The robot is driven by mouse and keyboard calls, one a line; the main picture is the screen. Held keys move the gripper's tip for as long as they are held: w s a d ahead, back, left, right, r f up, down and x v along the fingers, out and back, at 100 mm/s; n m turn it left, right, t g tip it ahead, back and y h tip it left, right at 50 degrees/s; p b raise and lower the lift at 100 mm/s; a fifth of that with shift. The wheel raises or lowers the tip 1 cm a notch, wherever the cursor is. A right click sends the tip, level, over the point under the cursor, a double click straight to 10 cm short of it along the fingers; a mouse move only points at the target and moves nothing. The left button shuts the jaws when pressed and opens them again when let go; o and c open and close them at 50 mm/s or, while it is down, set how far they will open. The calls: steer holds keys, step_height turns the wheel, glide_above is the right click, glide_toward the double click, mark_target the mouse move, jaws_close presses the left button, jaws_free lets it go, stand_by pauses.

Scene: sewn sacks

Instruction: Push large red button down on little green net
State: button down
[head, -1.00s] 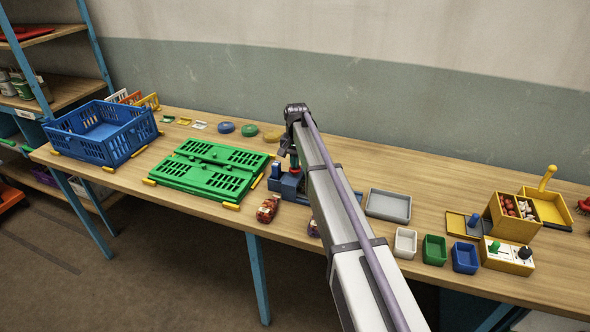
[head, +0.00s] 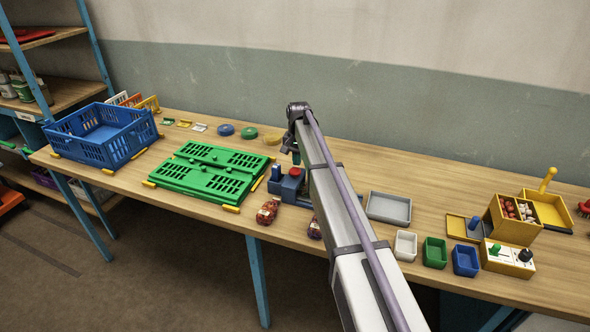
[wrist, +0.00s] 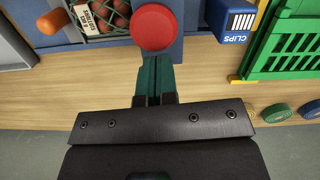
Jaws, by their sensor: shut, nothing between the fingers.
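The large red button (wrist: 153,28) is round and sits on a blue device. In the head view the red button (head: 295,172) shows on top of the blue device (head: 288,187), partly behind my arm. A small net (wrist: 106,18) with red balls and a white label lies just left of the button in the wrist view; its strands look dark green. My gripper (wrist: 155,62) is shut and empty, its green fingers pointing at the button's near edge; touching or apart is hard to tell. In the head view my gripper (head: 296,157) is just behind and above the button.
A blue clips box (wrist: 237,20) and a green folded crate (head: 210,170) are beside the device. A filled net sack (head: 268,210) lies at the table's front edge. An orange knob (wrist: 52,22) stands left of the net. Grey tray (head: 388,207) is at the right.

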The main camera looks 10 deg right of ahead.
step_height(320, 180, up, 10)
steer(key=p, duration=0.9)
steer(key=shift+w+d+r+p, duration=0.25)
steer(key=shift+w+p, duration=0.15)
steer(key=shift+w, duration=0.05)
steer(key=shift+f, duration=0.1)
